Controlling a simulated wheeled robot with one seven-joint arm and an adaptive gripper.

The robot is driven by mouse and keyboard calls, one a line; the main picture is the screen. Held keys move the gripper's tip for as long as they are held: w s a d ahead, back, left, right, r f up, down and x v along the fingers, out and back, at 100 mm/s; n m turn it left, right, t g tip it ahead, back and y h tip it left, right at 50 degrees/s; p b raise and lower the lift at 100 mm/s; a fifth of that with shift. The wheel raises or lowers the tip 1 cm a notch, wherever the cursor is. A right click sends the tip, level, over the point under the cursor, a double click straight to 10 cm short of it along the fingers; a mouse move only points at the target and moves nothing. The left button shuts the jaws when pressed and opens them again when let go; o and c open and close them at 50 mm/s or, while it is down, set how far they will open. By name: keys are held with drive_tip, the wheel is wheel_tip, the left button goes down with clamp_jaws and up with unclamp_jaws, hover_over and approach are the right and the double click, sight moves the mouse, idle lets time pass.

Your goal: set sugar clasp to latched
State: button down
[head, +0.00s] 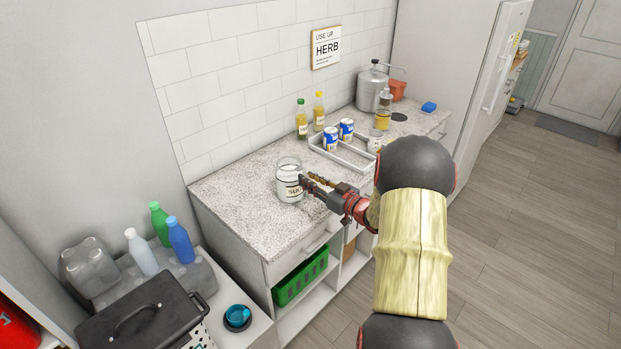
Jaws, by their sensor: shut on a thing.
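The sugar jar (289,182), a clear glass jar with white contents and a pale label with dark letters, stands upright near the front edge of the counter. My gripper (306,184) reaches in from the right and is at the jar's right side, its fingers shut on the clasp side of the jar. The clasp itself is hidden by the fingers or too small to make out, so I cannot tell whether it is latched.
The speckled counter (235,205) is clear left of the jar. Behind it to the right, a tray (350,160) holds cans (331,138), with two bottles (302,118) by the wall. A steel canister (371,88) stands farther back. A green basket (300,282) sits on the shelf below.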

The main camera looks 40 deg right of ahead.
drive_tip(key=shift+w+r+g+p, duration=0.1)
drive_tip(key=shift+r+g+p, duration=0.25)
drive_tip(key=shift+p, duration=0.35)
drive_tip(key=shift+f, duration=0.2)
drive_tip(key=c, duration=1.6)
unclamp_jaws()
drive_tip(key=shift+o, duration=0.2)
drive_tip(key=s+r, duration=0.1)
drive_tip(key=s, duration=1.1)
drive_tip(key=shift+d+r, duration=0.25)
drive_tip(key=shift+r, duration=0.05)
drive_tip(key=shift+w, duration=0.1)
